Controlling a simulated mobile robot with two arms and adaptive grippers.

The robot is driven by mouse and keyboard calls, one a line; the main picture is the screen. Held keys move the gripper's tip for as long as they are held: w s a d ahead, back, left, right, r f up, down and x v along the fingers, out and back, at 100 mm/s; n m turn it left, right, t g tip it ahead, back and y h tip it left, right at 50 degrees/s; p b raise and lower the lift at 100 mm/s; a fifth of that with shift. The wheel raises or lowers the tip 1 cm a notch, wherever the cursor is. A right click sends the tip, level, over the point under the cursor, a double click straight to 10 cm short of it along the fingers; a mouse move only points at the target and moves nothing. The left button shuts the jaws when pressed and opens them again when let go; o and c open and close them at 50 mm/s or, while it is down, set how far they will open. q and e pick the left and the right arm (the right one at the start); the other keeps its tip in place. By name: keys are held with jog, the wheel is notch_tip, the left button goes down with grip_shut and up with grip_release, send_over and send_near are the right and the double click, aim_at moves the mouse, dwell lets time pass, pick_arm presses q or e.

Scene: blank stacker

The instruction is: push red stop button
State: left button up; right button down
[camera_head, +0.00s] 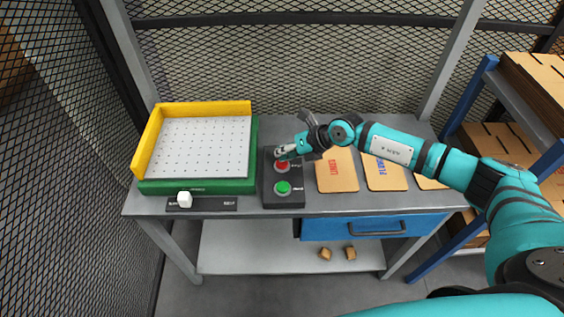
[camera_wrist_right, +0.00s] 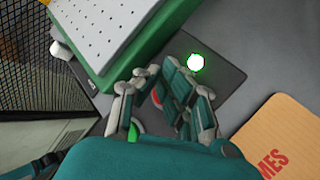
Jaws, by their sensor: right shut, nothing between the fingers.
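The red stop button (camera_head: 282,165) sits at the back of a dark control box (camera_head: 284,200) on the grey table. A green button (camera_head: 283,188) is in front of it, and a lit green spot shows on the box in the right wrist view (camera_wrist_right: 196,62). In the right wrist view the fingers (camera_wrist_right: 152,76) hide most of the red button (camera_wrist_right: 157,98). My left gripper is not in view.
A green tray (camera_head: 200,187) with a yellow rim and white perforated plate stands left of the box. Cardboard-coloured boards (camera_head: 336,172) lie on the right, beneath my arm.

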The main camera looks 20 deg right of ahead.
jog(key=shift+f+b, duration=0.3)
jog(key=shift+f, duration=0.3)
dwell(0.7)
jog(key=shift+s, duration=0.1)
jog(key=shift+r+p, duration=0.95)
jog(key=shift+r, duration=0.1)
notch_tip(320, 180, up, 5)
jog(key=p, duration=0.4)
jog(key=shift+p, duration=0.4)
jog(key=shift+a, duration=0.1)
